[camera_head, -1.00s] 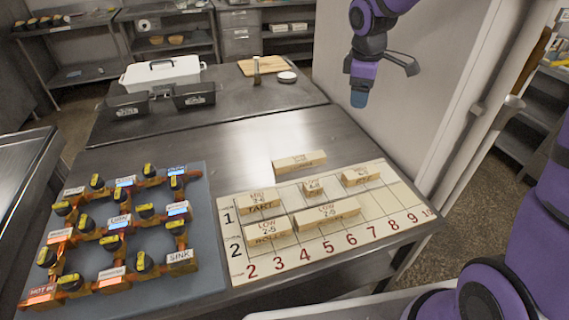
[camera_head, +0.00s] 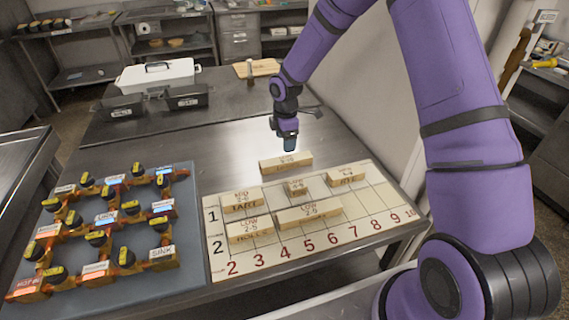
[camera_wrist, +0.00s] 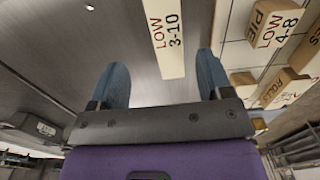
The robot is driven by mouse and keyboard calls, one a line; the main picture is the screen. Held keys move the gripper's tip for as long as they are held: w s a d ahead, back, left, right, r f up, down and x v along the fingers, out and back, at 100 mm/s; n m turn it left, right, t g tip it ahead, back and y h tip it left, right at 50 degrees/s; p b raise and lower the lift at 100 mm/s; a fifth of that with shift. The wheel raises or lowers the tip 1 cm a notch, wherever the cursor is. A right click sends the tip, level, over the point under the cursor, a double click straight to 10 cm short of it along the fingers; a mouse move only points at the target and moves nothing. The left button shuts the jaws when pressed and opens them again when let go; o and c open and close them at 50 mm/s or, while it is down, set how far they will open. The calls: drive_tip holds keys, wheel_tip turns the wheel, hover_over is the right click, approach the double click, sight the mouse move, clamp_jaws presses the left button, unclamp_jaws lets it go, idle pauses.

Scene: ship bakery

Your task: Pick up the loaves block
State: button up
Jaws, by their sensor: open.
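A long pale wooden block (camera_head: 286,163) lies by itself on the steel counter, just behind the numbered board. Its top reads "LOW 3-10" in the wrist view (camera_wrist: 164,38); the name on its front face is too small to read, so I cannot confirm that it is the loaves block. My gripper (camera_head: 289,143) hangs above this block, pointing down. In the wrist view its two blue fingers (camera_wrist: 163,82) are spread and empty, with the block's near end showing between and beyond them.
The numbered board (camera_head: 345,240) carries several labelled blocks, including tart (camera_head: 241,203) and rolls (camera_head: 250,229). A panel of orange pipes and black-yellow valves (camera_head: 100,235) lies left. Dark bins (camera_head: 185,97) and a white lidded container (camera_head: 158,75) stand behind. Counter left of the block is clear.

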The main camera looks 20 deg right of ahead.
sight(286, 158)
wheel_tip(286, 158, down, 3)
drive_tip(key=shift+f, duration=0.1)
drive_tip(key=shift+s+f, duration=0.2)
drive_tip(key=shift+f, duration=1.05)
drive_tip(key=shift+s+f, duration=0.2)
drive_tip(key=shift+f, duration=1.05)
drive_tip(key=c, duration=1.1)
drive_tip(key=shift+r, duration=0.15)
